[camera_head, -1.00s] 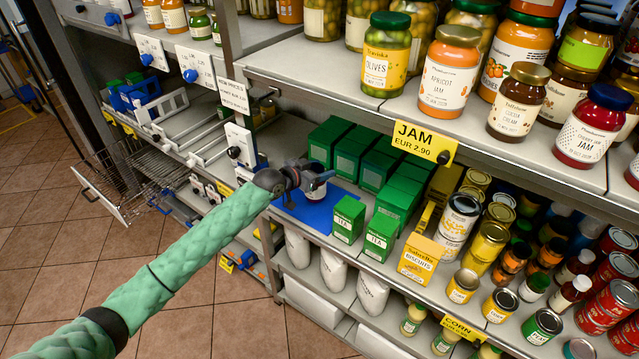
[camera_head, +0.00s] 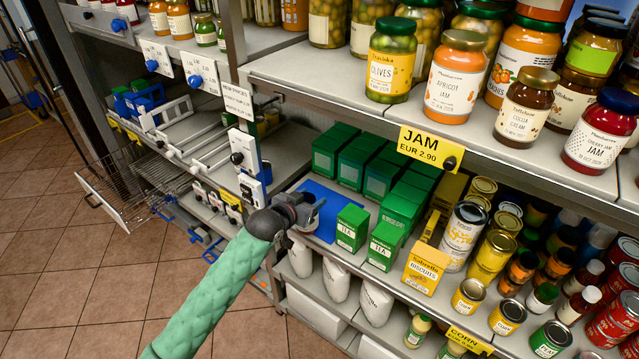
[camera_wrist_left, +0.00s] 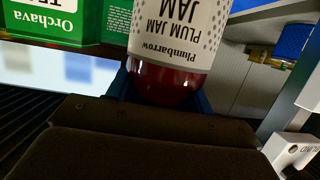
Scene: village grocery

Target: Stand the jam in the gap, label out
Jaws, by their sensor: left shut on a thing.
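My left gripper (camera_head: 305,212) is shut on the plum jam jar (camera_wrist_left: 172,85), low over the blue mat (camera_head: 328,228) on the lower shelf. In the left wrist view the jar has red contents and a white Plumbarrow label, which appears upside down and faces the camera. Its lid is out of that view. In the head view the gripper hides most of the jar. The upper shelf (camera_head: 305,75) has bare board left of the olives jar (camera_head: 390,62). Right of it stand apricot jam (camera_head: 455,80), cocoa cream (camera_head: 525,110) and cherry jam (camera_head: 597,132). My right gripper is out of view.
Green tea boxes (camera_head: 352,228) stand beside the mat; one shows close in the left wrist view (camera_wrist_left: 55,20). A yellow biscuits box (camera_head: 425,268) and several cans are further right. The upper shelf's edge, with a yellow JAM sign (camera_head: 430,147), overhangs the lower shelf.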

